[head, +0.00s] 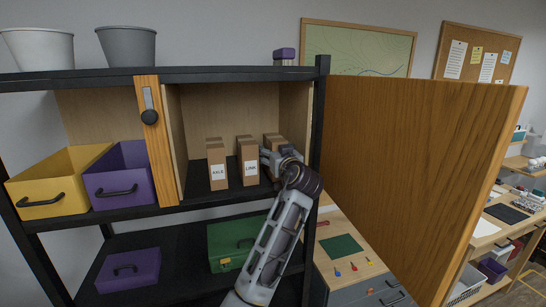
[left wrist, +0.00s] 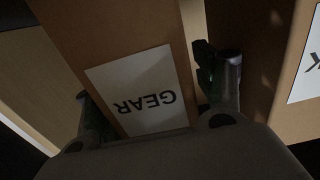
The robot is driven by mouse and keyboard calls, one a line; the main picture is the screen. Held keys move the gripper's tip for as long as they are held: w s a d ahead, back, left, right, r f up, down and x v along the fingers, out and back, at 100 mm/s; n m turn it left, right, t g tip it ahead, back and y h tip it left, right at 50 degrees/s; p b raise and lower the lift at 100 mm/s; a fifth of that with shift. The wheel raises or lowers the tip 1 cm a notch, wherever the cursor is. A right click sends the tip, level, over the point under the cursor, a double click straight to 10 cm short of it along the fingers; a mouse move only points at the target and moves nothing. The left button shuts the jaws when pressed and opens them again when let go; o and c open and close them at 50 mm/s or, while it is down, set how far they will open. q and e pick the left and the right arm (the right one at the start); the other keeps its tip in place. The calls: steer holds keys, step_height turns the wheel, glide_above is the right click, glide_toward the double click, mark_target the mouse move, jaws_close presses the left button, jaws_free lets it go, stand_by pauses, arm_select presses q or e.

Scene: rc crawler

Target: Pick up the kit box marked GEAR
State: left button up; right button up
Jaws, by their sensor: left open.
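The kit box marked GEAR (left wrist: 115,40) fills the middle of the left wrist view, its white label upside down there. In the head view a third brown box (head: 271,138), mostly hidden behind my gripper, stands at the right in the cabinet; its label is hidden there. My left gripper (head: 274,158) is in front of that box. In the left wrist view my left gripper (left wrist: 145,80) is open, with one finger on each side of the GEAR box. I cannot tell whether the fingers touch it. My right gripper is not in view.
Boxes marked AXLE (head: 216,158) and LINK (head: 247,152) stand to the left; a neighbouring box (left wrist: 290,100) is close beside the right finger. The open wooden door (head: 415,170) is right of my arm. A black post (head: 317,130) edges the cabinet.

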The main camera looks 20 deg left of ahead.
mark_target(275, 137)
arm_select(q)
steer(key=shift+s+d+r, duration=0.1)
steer(key=shift+s+d, duration=0.05)
steer(key=shift+d, duration=0.05)
steer(key=shift+a, duration=0.15)
steer(key=c, duration=1.2)
steer(key=shift+r, duration=0.2)
step_height(275, 137, up, 2)
steer(key=shift+b, duration=0.45)
step_height(275, 137, up, 6)
steer(key=shift+r+b, duration=0.15)
steer(key=shift+b, duration=0.55)
steer(key=shift+r, duration=0.6)
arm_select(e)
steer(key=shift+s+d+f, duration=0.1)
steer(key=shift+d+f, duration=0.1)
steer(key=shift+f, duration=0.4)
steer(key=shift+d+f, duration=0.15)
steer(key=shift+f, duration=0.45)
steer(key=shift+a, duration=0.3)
